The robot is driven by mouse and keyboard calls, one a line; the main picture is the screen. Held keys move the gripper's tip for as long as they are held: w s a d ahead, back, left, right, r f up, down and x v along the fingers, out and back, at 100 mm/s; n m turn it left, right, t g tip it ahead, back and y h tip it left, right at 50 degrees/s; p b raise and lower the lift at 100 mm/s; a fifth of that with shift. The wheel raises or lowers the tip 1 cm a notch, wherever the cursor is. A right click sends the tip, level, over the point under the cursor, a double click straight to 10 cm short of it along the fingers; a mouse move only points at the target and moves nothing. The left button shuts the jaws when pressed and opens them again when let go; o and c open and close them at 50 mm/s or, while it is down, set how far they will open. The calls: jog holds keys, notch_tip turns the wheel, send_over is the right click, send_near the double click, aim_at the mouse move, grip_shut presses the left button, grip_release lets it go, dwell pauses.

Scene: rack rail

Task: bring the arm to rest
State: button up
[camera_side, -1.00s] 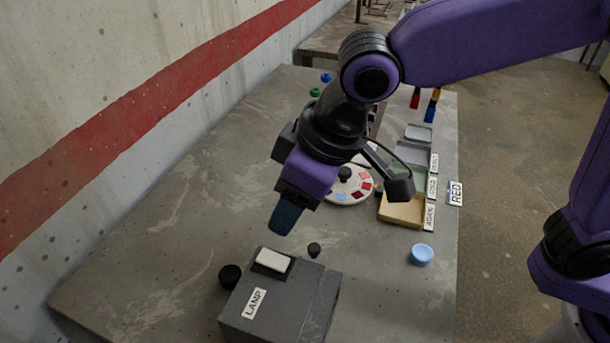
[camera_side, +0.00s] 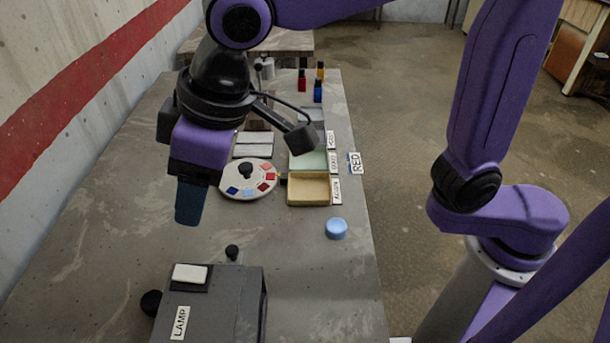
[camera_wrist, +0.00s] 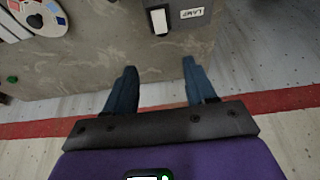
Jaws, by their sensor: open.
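My gripper (camera_side: 188,205) hangs over the left part of the grey table (camera_side: 75,235) in the side view, pointing down, with clear space below its fingers. In the wrist view my gripper (camera_wrist: 160,88) shows two blue fingers wide apart with nothing between them. The grey lamp box (camera_side: 215,310), labelled LAMP with a white rocker on top, stands in front of it, apart from the fingers. The lamp box also shows at the top of the wrist view (camera_wrist: 182,18).
A round dial with coloured patches (camera_side: 236,188), a tan tray (camera_side: 309,190) and a light blue round piece (camera_side: 336,229) are on the table. Red, blue and yellow pieces stand farther back. A striped wall is at left.

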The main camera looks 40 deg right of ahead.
jog(key=s+d+f+n+g+h, duration=0.1)
jog(key=s+d+f, duration=0.2)
jog(key=d, duration=0.8)
jog(key=s+d+f+n+g, duration=0.1)
jog(key=s+d+f, duration=0.3)
jog(key=d, duration=0.7)
jog(key=s+d+f+n+h, duration=0.1)
jog(key=s+d+f, duration=0.2)
jog(key=s+d, duration=0.4)
jog(key=d, duration=0.4)
jog(key=shift+f+n+g+h, duration=0.3)
jog(key=shift+f+g, duration=0.1)
jog(key=shift+s+d, duration=0.1)
